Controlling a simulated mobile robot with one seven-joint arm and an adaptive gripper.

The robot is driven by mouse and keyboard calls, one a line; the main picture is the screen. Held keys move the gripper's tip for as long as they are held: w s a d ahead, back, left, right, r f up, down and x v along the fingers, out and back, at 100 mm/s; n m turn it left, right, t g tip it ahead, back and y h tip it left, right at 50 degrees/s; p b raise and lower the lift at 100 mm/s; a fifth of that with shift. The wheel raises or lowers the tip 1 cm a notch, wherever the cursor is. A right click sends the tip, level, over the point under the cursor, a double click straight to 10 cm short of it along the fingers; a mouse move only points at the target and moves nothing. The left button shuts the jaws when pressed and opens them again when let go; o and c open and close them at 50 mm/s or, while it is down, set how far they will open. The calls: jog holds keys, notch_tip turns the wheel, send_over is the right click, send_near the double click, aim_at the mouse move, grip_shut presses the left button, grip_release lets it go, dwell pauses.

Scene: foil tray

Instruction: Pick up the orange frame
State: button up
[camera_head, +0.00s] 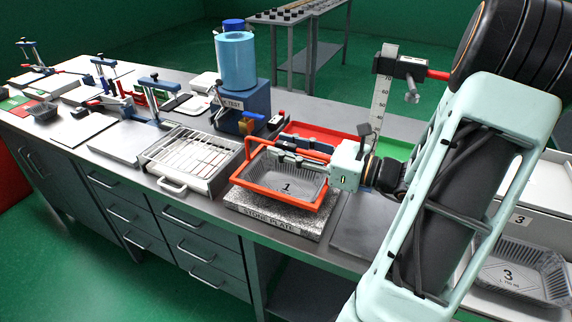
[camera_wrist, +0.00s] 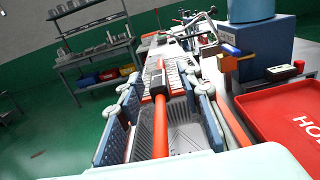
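The orange frame (camera_head: 273,190) surrounds a foil tray (camera_head: 287,180) marked 1 on the stone plate in the head view. Its raised handle bar runs across above the tray. My gripper (camera_head: 290,158) is over the tray at the frame's right side, pointing left. In the wrist view, the orange bar (camera_wrist: 160,110) runs lengthwise between the two blue-grey fingers of my gripper (camera_wrist: 163,100). Gaps show on both sides of the bar, so the fingers are apart and not closed on it. The tray's ribbed inside (camera_wrist: 187,134) shows below. My wrist hides the frame's right end.
The stone plate (camera_head: 270,218) lies near the bench's front edge. A wire-rack tray (camera_head: 190,160) stands to the left, a blue test stand (camera_head: 243,105) behind. A red HOLD tray (camera_wrist: 285,120) lies beside my gripper. Another foil tray (camera_head: 520,270) marked 3 is at right.

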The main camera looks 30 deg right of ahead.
jog(key=shift+c, duration=0.2)
grip_shut()
jog(key=shift+r, duration=0.2)
